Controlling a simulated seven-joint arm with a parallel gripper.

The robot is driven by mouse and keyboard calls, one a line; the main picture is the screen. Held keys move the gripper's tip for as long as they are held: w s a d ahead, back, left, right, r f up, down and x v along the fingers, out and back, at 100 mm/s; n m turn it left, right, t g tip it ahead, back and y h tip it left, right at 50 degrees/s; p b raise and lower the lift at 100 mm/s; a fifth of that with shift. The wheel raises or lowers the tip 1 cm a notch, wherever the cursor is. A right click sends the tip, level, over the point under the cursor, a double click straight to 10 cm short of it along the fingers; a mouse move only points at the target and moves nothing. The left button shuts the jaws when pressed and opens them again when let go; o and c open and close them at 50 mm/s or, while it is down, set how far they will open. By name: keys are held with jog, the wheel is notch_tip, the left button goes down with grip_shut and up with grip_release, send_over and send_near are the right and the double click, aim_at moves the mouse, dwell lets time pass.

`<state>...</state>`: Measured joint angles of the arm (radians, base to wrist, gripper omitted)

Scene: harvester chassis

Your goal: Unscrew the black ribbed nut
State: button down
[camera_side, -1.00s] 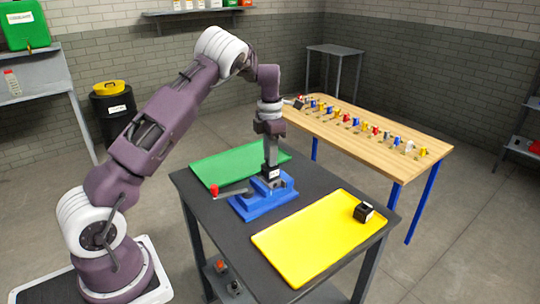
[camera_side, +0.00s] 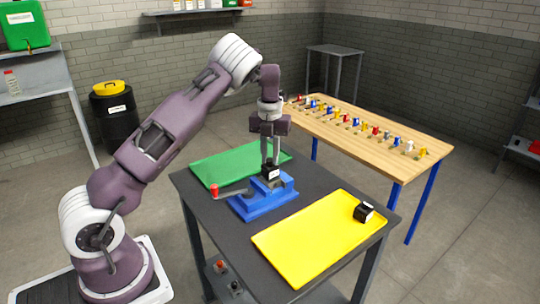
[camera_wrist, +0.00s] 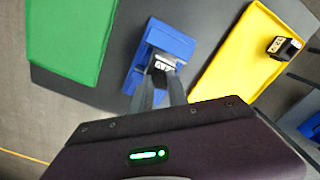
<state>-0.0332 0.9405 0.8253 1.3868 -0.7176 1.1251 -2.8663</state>
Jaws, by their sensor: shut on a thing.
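My gripper (camera_side: 270,163) points straight down over the blue vise (camera_side: 252,207), with its fingers shut on the black ribbed nut (camera_side: 271,173) at the top of the black part held there. A white label shows on that part. In the wrist view the fingers (camera_wrist: 162,80) reach down to the same dark, labelled part, above the blue vise (camera_wrist: 180,43). The nut's ribs are too small to make out, and the fingers partly hide it.
A black block with a white label (camera_side: 363,212) sits on the yellow tray (camera_side: 300,250) at right. A green tray (camera_side: 215,170) lies behind the vise. The vise's red-knobbed handle (camera_side: 214,190) sticks out left. A wooden table (camera_side: 400,150) with several small coloured items stands behind.

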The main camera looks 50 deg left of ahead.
jog(key=n, duration=0.3)
jog(key=shift+s+f, duration=0.1)
jog(key=shift+f, duration=0.05)
jog(key=shift+n, duration=0.5)
jog(key=shift+s+a+f+n, duration=0.1)
jog(key=shift+a+n, duration=0.05)
jog(key=shift+n, duration=0.25)
jog(key=shift+r, duration=0.2)
jog(key=c, duration=1.5)
grip_release()
jog(key=shift+w, duration=0.2)
